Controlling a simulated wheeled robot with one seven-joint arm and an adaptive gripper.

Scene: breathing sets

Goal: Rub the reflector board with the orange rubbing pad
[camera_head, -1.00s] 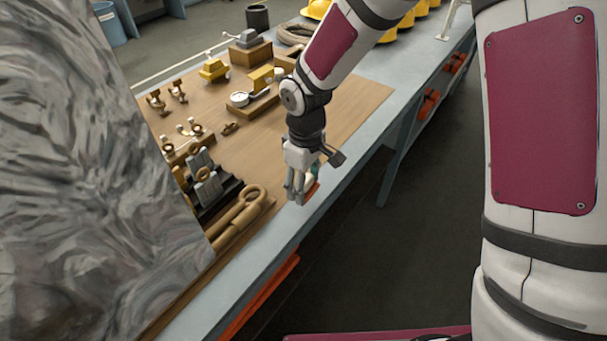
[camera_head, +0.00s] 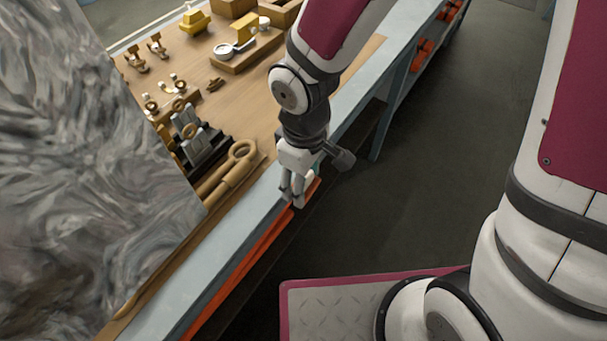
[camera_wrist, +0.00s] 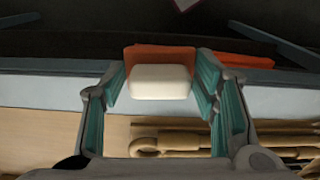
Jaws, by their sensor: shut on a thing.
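My gripper (camera_head: 293,196) is shut on the rubbing pad and holds it by the front edge of the bench. In the wrist view, the pad shows as an orange slab (camera_wrist: 160,53) with a white block (camera_wrist: 160,82) against it, between the teal-lined fingers. In the head view only a sliver of its orange (camera_head: 313,188) shows beside the fingers. The reflector board (camera_head: 75,190), a large grey, crinkled, shiny panel, stands at the left of the head view. My gripper is to its right, apart from it.
The bench (camera_head: 215,250) has a pale edge strip and a wooden top. Several brass fittings, a gauge on a wooden block (camera_head: 245,58) and wooden tool handles (camera_head: 228,170) lie on it. Orange items show beneath the bench. The dark floor (camera_head: 430,170) to the right is clear.

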